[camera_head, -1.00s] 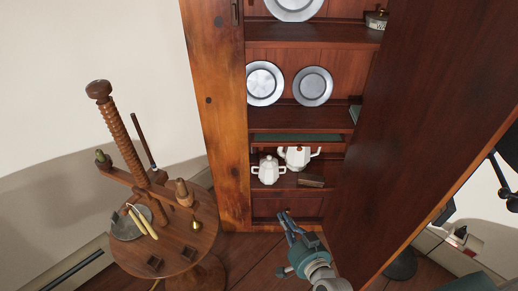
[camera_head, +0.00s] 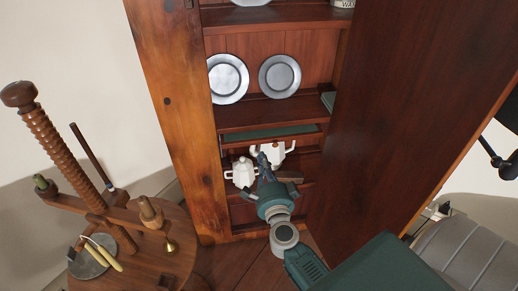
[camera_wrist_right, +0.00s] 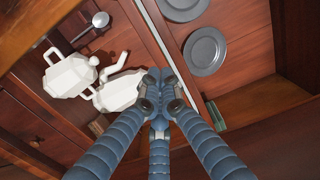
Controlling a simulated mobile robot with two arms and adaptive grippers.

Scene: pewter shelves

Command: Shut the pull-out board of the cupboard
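The cupboard (camera_head: 180,110) stands open, its large door swung out to the right. The pull-out board (camera_head: 270,133), with a green top and wooden front edge, shows below the plate shelf and above the white pots. It looks slid out somewhat; how far is hard to tell. My right gripper (camera_head: 264,160) is in front of the pots, just below the board's front edge. In the right wrist view its blue fingers (camera_wrist_right: 160,88) are drawn together, with nothing seen between them. I cannot tell whether they touch the board. My left gripper is not in view.
A white teapot (camera_head: 280,150) and a lidded white pot (camera_head: 241,173) stand behind the gripper. Pewter plates (camera_head: 280,76) lean on the shelf above. The open door (camera_head: 410,110) bounds the right side. A round wooden table (camera_head: 150,255) with a screw post stands left.

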